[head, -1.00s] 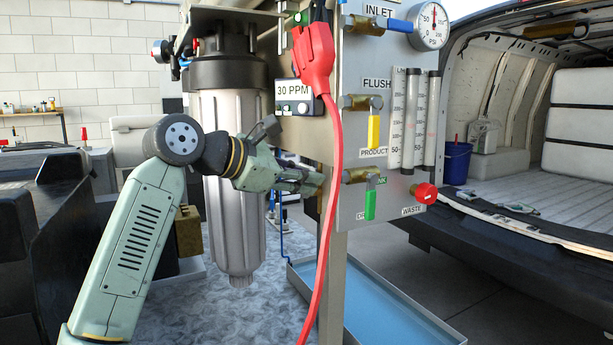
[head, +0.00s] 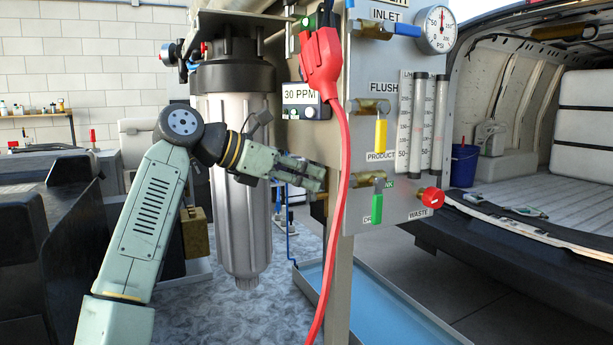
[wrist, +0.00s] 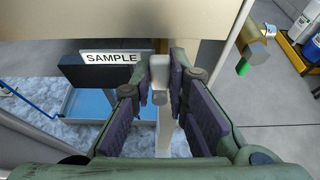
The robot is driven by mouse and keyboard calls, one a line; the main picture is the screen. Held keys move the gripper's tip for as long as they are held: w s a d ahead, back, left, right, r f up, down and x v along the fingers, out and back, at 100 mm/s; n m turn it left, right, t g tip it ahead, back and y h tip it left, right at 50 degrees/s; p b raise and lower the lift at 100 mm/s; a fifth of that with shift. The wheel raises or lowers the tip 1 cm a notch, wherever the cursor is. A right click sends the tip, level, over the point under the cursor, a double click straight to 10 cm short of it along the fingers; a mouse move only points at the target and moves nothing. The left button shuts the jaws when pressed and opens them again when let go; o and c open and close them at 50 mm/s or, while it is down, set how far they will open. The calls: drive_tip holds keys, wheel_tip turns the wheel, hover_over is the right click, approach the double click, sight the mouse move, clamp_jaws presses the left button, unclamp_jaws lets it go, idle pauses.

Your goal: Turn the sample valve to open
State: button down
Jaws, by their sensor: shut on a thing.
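The sample valve shows in the wrist view as a pale grey lever (wrist: 160,72), just right of a sign reading SAMPLE (wrist: 110,57). My gripper (wrist: 161,84) has its dark finger pads on either side of the lever's tip and is shut on it. In the head view my gripper (head: 318,180) reaches to the left side of the valve panel (head: 405,225), below the 30 PPM meter. The sample valve cannot be made out there, behind my fingers and the panel edge.
A red cable (head: 347,180) hangs down close to my fingertips. Yellow (head: 380,137) and green (head: 377,208) valve handles are on the panel front. A blue-floored tray (head: 385,310) lies below.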

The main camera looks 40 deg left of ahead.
drive_tip(key=c, duration=1.6)
unclamp_jaws()
drive_tip(key=shift+o, duration=0.2)
drive_tip(key=v, duration=0.7)
drive_tip(key=shift+s, duration=0.2)
